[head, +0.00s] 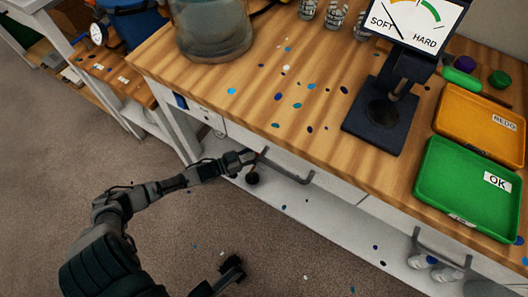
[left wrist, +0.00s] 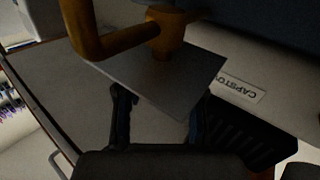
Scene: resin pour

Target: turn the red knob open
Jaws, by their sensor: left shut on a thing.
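No red knob can be made out clearly in either view. My left gripper (head: 250,158) is below the bench's front edge, beside a grey bar handle (head: 288,174). A small dark round thing (head: 252,178) shows just under it. In the left wrist view the two dark fingers (left wrist: 160,108) stand apart, at the edge of a flat grey plate (left wrist: 175,82). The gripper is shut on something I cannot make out. A brass-coloured bent pipe (left wrist: 100,42) is above the plate. A dark part at the bottom of the head view looks like my right gripper (head: 232,268); its jaws are unclear.
The wooden bench (head: 190,85) holds a glass vessel (head: 212,35), a SOFT/HARD gauge stand (head: 383,108), an orange tray (head: 500,147) marked REDO and a green tray (head: 450,208) marked OK. Coloured flecks are scattered about. Open carpet (head: 60,130) lies left.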

